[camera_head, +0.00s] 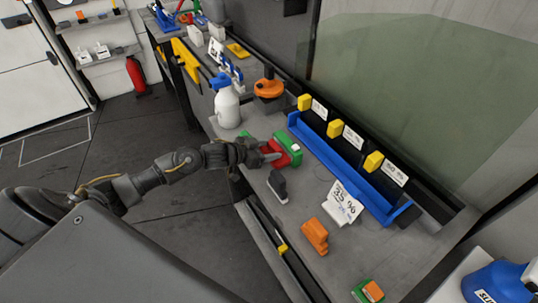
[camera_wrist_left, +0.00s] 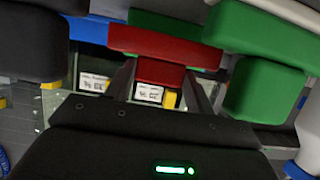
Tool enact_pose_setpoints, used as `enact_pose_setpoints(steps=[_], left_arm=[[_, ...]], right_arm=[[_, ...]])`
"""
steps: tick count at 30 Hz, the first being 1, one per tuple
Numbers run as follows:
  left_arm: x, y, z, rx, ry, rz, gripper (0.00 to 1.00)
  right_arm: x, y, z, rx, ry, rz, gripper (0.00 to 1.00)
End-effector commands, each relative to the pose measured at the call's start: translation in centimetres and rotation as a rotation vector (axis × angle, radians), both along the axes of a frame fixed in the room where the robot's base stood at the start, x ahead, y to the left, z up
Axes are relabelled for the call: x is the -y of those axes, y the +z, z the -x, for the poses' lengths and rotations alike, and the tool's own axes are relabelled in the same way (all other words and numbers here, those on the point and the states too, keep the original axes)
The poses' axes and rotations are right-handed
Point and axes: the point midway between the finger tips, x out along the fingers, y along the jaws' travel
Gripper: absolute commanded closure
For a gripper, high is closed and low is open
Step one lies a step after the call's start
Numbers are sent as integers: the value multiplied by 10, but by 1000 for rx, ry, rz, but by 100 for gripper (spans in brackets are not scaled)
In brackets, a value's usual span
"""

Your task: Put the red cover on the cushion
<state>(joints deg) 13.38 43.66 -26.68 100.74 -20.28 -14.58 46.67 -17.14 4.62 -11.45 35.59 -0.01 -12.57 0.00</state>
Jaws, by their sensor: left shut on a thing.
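My left gripper (camera_head: 274,155) is shut on a red piece (camera_head: 289,151), which I take for the red cover, low over the grey bench. In the left wrist view the red piece (camera_wrist_left: 160,75) sits between the two fingers, with a wider red bar above it. A green block (camera_head: 290,141) lies right against its far side, touching or almost touching. Another green block (camera_wrist_left: 265,90) stands to the right in the left wrist view. Which piece is the cushion, I cannot tell for sure. My right gripper is not in view.
A dark grey block (camera_head: 277,185) and an orange block (camera_head: 315,235) stand nearer on the bench (camera_head: 285,218). A white spray bottle (camera_head: 227,106) stands behind my gripper. A long blue tray (camera_head: 345,168) with yellow-tabbed cards runs along the right. A white sign (camera_head: 343,203) stands beside it.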

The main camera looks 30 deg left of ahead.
Motion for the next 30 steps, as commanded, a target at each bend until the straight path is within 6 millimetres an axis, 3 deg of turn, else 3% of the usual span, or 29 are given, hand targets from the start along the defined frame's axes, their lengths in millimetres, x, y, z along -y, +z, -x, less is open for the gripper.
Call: enact_pose_setpoints(steps=[5, 13, 25, 26, 30], left_arm=[[1, -4, -4, 0, 0, 1, 69], [2, -35, -5, -2, 0, 1, 69], [2, -41, -5, 1, -1, 1, 69], [2, -41, -5, 1, -1, 1, 45], [2, -41, -5, 0, -1, 0, 27]], right_arm=[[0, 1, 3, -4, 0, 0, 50], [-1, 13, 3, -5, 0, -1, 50], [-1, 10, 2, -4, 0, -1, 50], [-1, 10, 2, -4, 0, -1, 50], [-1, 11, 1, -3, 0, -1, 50]])
